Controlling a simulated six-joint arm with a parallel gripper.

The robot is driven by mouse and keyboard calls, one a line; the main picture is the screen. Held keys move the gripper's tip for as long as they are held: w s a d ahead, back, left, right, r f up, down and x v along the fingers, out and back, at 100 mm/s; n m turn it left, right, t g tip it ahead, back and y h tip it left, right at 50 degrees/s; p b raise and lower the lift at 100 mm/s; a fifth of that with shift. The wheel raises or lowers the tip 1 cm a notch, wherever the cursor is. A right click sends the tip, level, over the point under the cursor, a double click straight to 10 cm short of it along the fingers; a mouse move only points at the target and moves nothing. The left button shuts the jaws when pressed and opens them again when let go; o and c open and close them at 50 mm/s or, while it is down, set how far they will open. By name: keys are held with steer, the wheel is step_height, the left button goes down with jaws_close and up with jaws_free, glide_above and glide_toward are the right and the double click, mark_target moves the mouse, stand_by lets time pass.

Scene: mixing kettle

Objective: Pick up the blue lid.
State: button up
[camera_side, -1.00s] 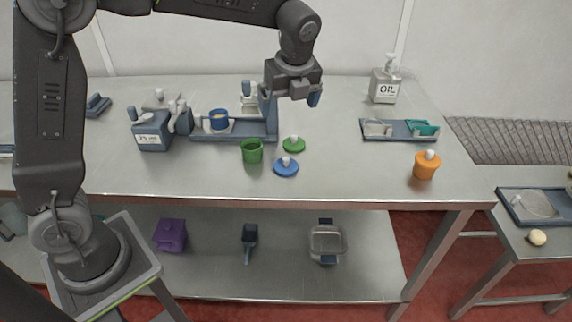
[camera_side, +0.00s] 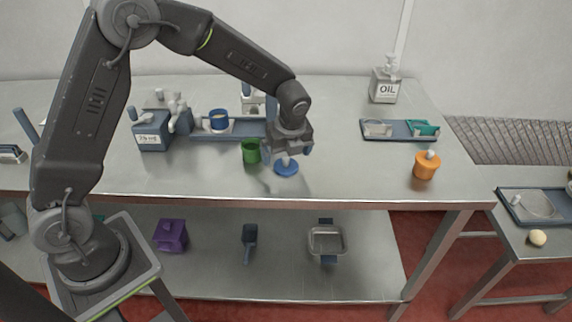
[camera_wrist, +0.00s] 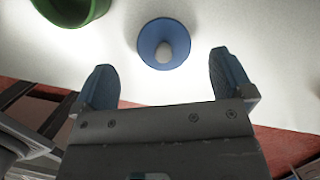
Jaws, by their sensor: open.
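The blue lid (camera_side: 287,169) lies flat on the steel table, its pale knob facing up. In the wrist view the blue lid (camera_wrist: 152,44) shows ahead of the fingers, near the top middle. My gripper (camera_side: 289,151) is just above the lid in the side view, pointing down. In the wrist view my gripper (camera_wrist: 166,80) has its two blue fingers wide apart with nothing between them. The knob lies roughly in line with the gap but beyond the fingertips. The green lid seen earlier is hidden behind my gripper in the side view.
A green cup (camera_side: 251,152) stands close left of the lid; it also shows in the wrist view (camera_wrist: 72,8). A blue tray (camera_side: 240,132) is behind. An orange pot (camera_side: 426,166) stands at right. The table's front edge (camera_side: 330,202) is near; the table between lid and orange pot is clear.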

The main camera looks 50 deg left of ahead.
mark_target(286, 158)
steer(key=shift+x, duration=1.8)
steer(key=shift+w+d, duration=0.1)
steer(key=shift+w, duration=0.05)
steer(key=c, duration=1)
steer(key=shift+o, duration=0.2)
steer(key=shift+r, duration=0.1)
